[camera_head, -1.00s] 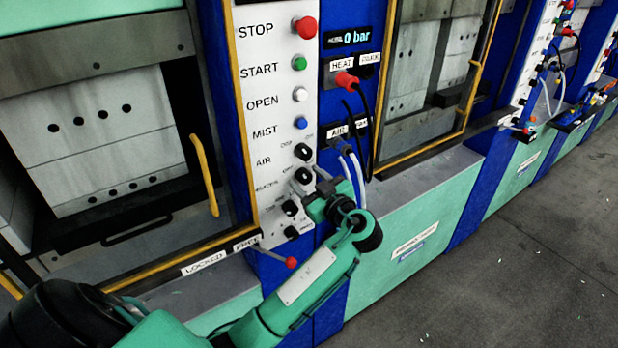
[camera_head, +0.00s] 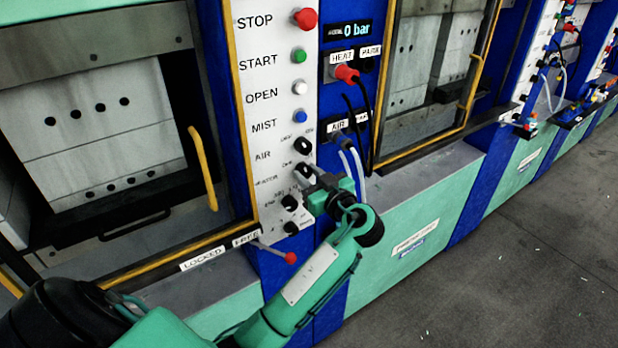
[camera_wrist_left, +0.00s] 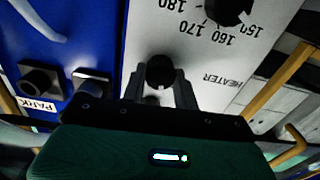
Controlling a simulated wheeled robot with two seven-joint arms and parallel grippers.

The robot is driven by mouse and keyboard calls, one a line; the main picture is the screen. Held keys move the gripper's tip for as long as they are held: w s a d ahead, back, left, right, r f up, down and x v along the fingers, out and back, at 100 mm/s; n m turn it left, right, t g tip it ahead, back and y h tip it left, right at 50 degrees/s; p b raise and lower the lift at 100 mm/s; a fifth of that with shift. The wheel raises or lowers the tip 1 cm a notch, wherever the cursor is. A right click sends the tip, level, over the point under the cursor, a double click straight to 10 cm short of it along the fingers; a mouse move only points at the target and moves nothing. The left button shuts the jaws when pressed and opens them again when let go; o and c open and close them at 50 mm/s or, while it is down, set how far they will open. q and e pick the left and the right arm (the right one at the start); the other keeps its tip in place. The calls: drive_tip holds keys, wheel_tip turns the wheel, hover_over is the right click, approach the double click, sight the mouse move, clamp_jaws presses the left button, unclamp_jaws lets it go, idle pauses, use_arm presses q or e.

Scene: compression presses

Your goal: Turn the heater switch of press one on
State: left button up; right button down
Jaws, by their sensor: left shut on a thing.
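The heater switch (camera_head: 302,170) is a black rotary knob on the white control panel (camera_head: 262,97) of the nearest press, below the air knob (camera_head: 303,146). In the left wrist view the heater switch (camera_wrist_left: 159,72) sits between my two grey fingers, beside the printed word HEATER. My left gripper (camera_head: 312,173) is shut on it, reaching the panel from the lower right. In the left wrist view the gripper (camera_wrist_left: 160,90) shows its fingers on either side of the knob. I cannot tell the switch's exact setting. My right gripper is out of view.
A black temperature dial (camera_head: 290,202) sits just below; it also shows in the left wrist view (camera_wrist_left: 228,8). A red-tipped lever (camera_head: 290,257) sticks out under the panel. Hoses and a red plug (camera_head: 346,74) are close on the right. Grey floor (camera_head: 520,260) is open at right.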

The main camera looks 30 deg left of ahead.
use_arm(q)
drive_tip(key=shift+f+m, duration=0.1)
drive_tip(key=shift+m, duration=0.8)
drive_tip(key=m, duration=0.2)
drive_tip(key=shift+m+b, duration=0.3)
drive_tip(key=shift+b, duration=0.05)
drive_tip(key=m, duration=0.3)
drive_tip(key=shift+m+p, duration=0.45)
drive_tip(key=shift+m, duration=0.65)
drive_tip(key=o, duration=1)
